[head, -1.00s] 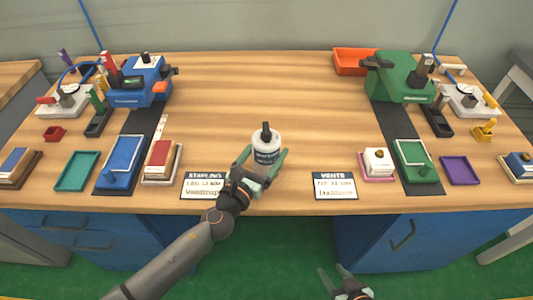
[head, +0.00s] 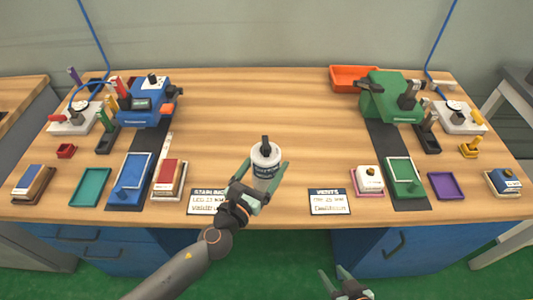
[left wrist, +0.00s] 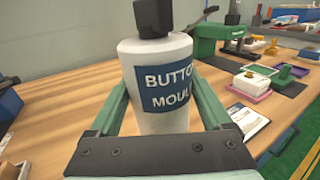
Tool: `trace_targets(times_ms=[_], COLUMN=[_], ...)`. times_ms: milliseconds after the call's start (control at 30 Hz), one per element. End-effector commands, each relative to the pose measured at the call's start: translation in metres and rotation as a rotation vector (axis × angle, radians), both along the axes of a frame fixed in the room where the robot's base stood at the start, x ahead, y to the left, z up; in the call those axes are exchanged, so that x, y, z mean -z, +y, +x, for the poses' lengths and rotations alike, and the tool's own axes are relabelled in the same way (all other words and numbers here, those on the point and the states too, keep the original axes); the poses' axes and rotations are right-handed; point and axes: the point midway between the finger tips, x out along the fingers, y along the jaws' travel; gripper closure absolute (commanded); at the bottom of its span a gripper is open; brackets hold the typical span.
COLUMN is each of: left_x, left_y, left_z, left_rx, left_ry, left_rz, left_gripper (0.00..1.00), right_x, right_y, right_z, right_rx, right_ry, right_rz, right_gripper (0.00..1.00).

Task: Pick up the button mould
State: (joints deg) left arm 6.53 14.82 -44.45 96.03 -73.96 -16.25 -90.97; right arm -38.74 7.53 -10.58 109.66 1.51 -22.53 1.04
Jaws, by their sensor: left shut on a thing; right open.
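The button mould is a white cylinder (head: 266,156) with a dark blue label and a black top, near the middle front of the table. In the left wrist view the button mould (left wrist: 157,75) stands upright between the green fingers and its label reads "BUTTON MOULD". My left gripper (head: 266,176) is shut on it, one finger on each side; it also shows in the left wrist view (left wrist: 160,112). Whether its base touches the table is hidden by the gripper. My right gripper (head: 341,276) is open and empty, low in front of the table.
Placards reading "STARLING" (head: 207,201) and "VENTS" (head: 330,202) lie along the front edge. A blue press (head: 147,106) stands left, a green press (head: 390,97) right, with trays and blocks around both. An orange bin (head: 354,77) sits at the back. The middle tabletop is clear.

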Motion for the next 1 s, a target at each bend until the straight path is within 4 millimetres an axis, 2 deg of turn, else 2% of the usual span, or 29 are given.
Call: trace_targets(times_ms=[33,100,200,500,700,1000], left_x=[-0.022,-0.034,-0.038,-0.056,-0.062,-0.063], left_y=[0.000,0.000,-0.001,0.000,0.000,0.000], left_z=[-0.008,-0.018,-0.045,-0.092,-0.105,-0.107], left_rx=[0.001,0.001,0.004,0.002,0.001,0.000], left_ry=[-0.003,-0.003,0.000,-0.002,-0.004,-0.004], left_rz=[-0.004,-0.004,-0.004,-0.005,-0.003,-0.002], left_gripper=[1.00,1.00,1.00,1.00,1.00,1.00], right_x=[-0.020,-0.032,-0.034,-0.027,-0.027,-0.027], right_y=[0.000,0.000,0.000,-0.001,-0.001,0.000], right_z=[0.000,-0.001,-0.001,-0.002,-0.002,-0.002], right_rx=[0.000,0.000,0.001,0.001,0.001,0.001], right_ry=[0.001,0.001,0.000,0.005,0.005,0.005], right_rz=[0.000,0.000,0.001,-0.001,-0.001,-0.001], right_gripper=[0.50,0.50,0.50,0.50,0.50,0.50])
